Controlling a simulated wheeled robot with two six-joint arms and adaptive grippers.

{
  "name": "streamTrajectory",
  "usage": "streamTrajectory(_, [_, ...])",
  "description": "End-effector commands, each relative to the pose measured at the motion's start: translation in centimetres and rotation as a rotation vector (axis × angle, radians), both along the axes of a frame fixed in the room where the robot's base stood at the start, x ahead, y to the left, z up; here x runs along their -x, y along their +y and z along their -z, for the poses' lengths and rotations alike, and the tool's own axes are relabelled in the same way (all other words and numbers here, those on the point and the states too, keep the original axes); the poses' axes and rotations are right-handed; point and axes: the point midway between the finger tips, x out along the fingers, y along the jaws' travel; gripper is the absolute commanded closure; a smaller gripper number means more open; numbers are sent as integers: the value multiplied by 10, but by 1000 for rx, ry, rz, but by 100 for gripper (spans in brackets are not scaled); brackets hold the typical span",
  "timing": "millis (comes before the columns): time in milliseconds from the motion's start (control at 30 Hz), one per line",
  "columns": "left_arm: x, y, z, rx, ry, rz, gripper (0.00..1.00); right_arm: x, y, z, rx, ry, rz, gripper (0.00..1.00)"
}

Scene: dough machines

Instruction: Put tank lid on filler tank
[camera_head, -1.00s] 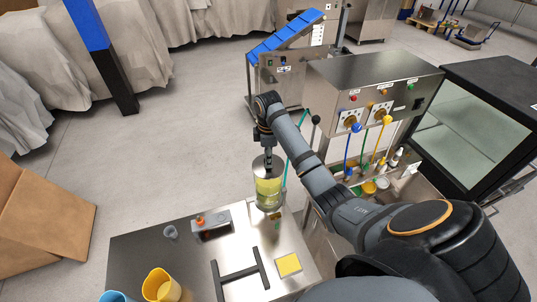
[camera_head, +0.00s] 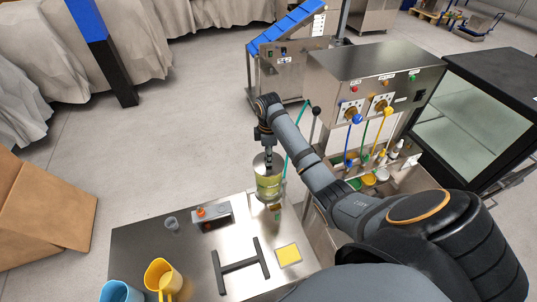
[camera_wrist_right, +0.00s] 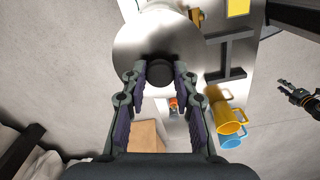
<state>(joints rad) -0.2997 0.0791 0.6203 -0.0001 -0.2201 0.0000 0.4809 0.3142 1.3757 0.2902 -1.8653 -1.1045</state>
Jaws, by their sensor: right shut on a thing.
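The tank lid (camera_head: 260,161) is a round metal disc with a dark knob (camera_wrist_right: 160,72). My right gripper (camera_head: 268,153) is shut on the knob, with its fingers on either side of it in the right wrist view (camera_wrist_right: 160,76). The lid is at the top of the filler tank (camera_head: 268,187), a clear cylinder with yellow-green contents at the table's far right corner. Whether the lid rests fully on the rim cannot be told. My left gripper (camera_wrist_right: 303,97) shows small at the right edge of the wrist view, its jaws unclear.
The metal table (camera_head: 145,250) holds a yellow jug (camera_head: 160,276), a blue jug (camera_head: 118,292), a small box with a red button (camera_head: 212,219), a dark H-shaped frame (camera_head: 240,266) and a yellow square (camera_head: 288,255). A machine with coloured levers (camera_head: 372,85) stands right of the tank.

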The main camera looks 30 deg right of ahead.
Motion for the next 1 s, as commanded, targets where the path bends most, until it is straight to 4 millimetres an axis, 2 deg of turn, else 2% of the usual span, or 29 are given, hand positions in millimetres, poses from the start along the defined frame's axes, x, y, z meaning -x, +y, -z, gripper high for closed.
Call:
streamTrajectory(100, [0, 0, -5, 0, 0, 0, 60, 0, 0, -2, 0, 0, 0, 100])
streamTrajectory(600, [0, 0, -4, 0, 0, 0, 60, 0, 0, 0, 0, 0, 0, 100])
streamTrajectory(1000, [0, 0, -1, 0, 1, 0, 60, 0, 0, 10, -1, 1, 0, 100])
